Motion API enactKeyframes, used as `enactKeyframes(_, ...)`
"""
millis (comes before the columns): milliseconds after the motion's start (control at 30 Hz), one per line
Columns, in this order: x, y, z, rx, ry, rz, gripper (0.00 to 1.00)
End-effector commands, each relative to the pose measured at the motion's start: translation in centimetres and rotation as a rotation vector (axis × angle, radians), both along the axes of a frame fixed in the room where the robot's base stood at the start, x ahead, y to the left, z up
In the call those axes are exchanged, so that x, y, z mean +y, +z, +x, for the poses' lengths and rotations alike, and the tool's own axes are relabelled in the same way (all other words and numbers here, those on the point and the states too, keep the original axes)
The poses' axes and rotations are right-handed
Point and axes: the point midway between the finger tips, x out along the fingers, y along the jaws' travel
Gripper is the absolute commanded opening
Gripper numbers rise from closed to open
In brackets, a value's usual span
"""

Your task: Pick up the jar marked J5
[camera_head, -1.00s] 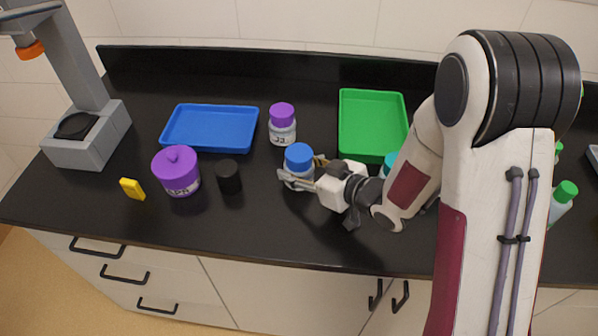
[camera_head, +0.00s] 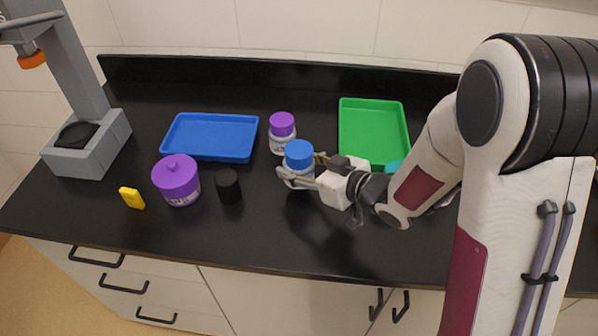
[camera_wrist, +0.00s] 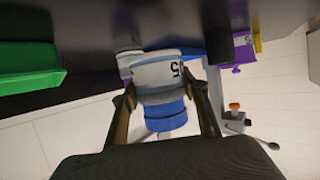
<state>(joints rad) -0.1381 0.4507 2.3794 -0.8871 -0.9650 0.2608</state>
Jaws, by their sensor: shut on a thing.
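A clear jar with a blue lid (camera_head: 299,155) is between the fingers of my gripper (camera_head: 301,170), right of the black cylinder. In the wrist view the jar (camera_wrist: 158,75) appears upside down, with a white label whose visible mark ends in 5. The fingers press on both sides of it below the lid, and my gripper (camera_wrist: 162,92) is shut on it. The jar looks upright and slightly above the counter; its base is hidden in the head view.
A purple-lidded jar (camera_head: 282,132) stands close behind. A blue tray (camera_head: 210,138) is back left and a green tray (camera_head: 372,108) back right. The counter in front is clear.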

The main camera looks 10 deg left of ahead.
Motion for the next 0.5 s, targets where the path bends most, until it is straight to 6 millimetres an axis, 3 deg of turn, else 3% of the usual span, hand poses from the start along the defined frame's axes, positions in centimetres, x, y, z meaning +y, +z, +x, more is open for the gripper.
enactKeyframes(200,0.0,2.8,0.1,-0.007,0.000,0.001,0.19)
enactKeyframes(500,0.0,5.3,0.1,-0.003,0.000,0.000,0.19)
